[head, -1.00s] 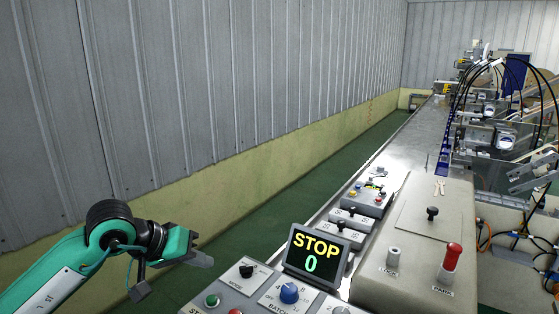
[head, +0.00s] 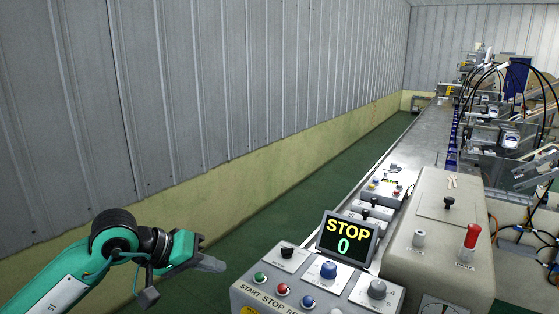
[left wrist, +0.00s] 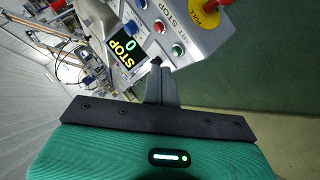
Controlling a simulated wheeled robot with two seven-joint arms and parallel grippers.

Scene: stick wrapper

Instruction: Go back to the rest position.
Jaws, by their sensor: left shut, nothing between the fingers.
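My left gripper (head: 212,264) is at the lower left of the head view, over the green floor and left of the control panel. Its fingers are shut with nothing between them. It also shows in the left wrist view (left wrist: 157,68), pointing toward the panel's edge and touching nothing that I can make out. My right gripper is in neither view. The control panel (head: 318,296) has green, red and blue buttons and knobs. Its display (head: 348,238) reads STOP and 0.
A long metal bench (head: 425,140) runs to the back. A corrugated wall (head: 200,90) borders the left. Green floor (head: 270,225) lies free between wall and panel.

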